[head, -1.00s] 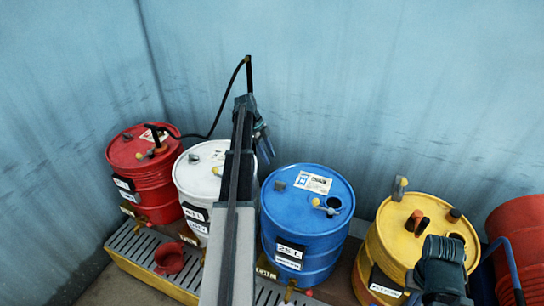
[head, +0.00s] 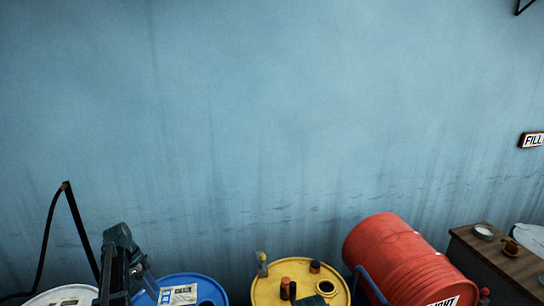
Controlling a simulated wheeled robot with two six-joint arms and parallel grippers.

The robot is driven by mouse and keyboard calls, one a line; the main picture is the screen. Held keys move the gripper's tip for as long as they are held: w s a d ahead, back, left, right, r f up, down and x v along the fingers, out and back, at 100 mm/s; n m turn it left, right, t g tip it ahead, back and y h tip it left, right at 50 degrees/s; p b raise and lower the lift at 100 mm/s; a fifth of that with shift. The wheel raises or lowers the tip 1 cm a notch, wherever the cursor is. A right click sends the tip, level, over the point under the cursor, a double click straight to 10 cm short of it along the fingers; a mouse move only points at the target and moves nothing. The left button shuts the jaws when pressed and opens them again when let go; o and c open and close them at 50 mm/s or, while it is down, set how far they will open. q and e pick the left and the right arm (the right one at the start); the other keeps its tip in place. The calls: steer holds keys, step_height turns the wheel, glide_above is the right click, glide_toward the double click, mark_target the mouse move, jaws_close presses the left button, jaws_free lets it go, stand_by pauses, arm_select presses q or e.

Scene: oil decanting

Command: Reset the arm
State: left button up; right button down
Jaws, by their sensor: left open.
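My left gripper (head: 140,272) is at the lower left, open, its fingers pointing down and to the right. No object shows between them. It is above the left part of the blue drum (head: 209,292), whose top carries a white label. My dark left arm link stands beside it and hides part of the drum.
A white drum (head: 66,296) is cut off at the lower left. A yellow drum (head: 271,291) with caps stands at the bottom middle. A red drum (head: 392,250) lies tilted to its right. A wooden-topped bench (head: 487,243) stands at the right. The blue wall (head: 280,110) is bare above.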

arm_select(q)
steer(key=s+d+f+n+y, duration=0.1)
steer(key=s+d+n, duration=0.1)
steer(key=d, duration=1.2)
steer(key=s+d+n+y, duration=0.2)
steer(key=s+d+n, duration=0.1)
steer(key=s+d, duration=0.6)
steer(key=s+d+f+n+y+b, duration=0.1)
steer(key=s+d+n, duration=0.2)
steer(key=s+d, duration=0.6)
steer(key=d, duration=0.7)
steer(key=shift+d+f+n+y, duration=0.2)
steer(key=shift+f+n+y, duration=0.1)
steer(key=shift+n+y, duration=0.1)
